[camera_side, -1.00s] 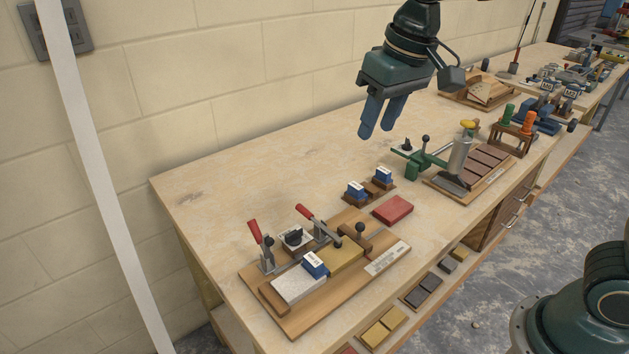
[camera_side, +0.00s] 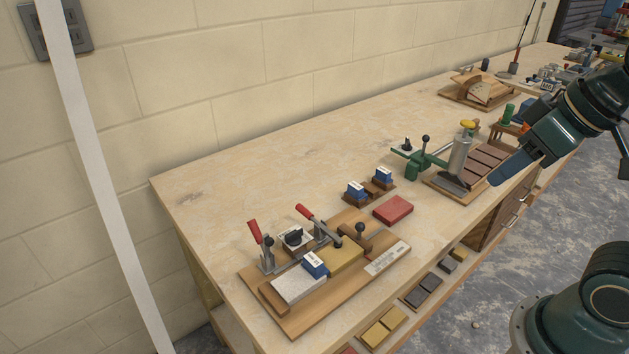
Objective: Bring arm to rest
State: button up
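My gripper (camera_side: 498,176) is at the right of the side view, with its dark green body tilted and its blue fingers pointing down and left. It is above the front edge of the bench, in front of the board with brown blocks. The fingers overlap from this angle, so I cannot tell the gap between them. I see nothing held in it. The wooden bench (camera_side: 240,185) runs along the wall.
A clamp board (camera_side: 303,318) with red-handled toggles is at the near left. A red block (camera_side: 393,211), blue pieces in a brown holder (camera_side: 370,190) and a green lever fixture (camera_side: 416,164) stand mid-bench. The bench's back left is clear.

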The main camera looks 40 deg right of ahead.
jog(key=shift+s+d+f, duration=0.1)
jog(key=shift+s+f, duration=0.15)
jog(key=shift+s, duration=0.15)
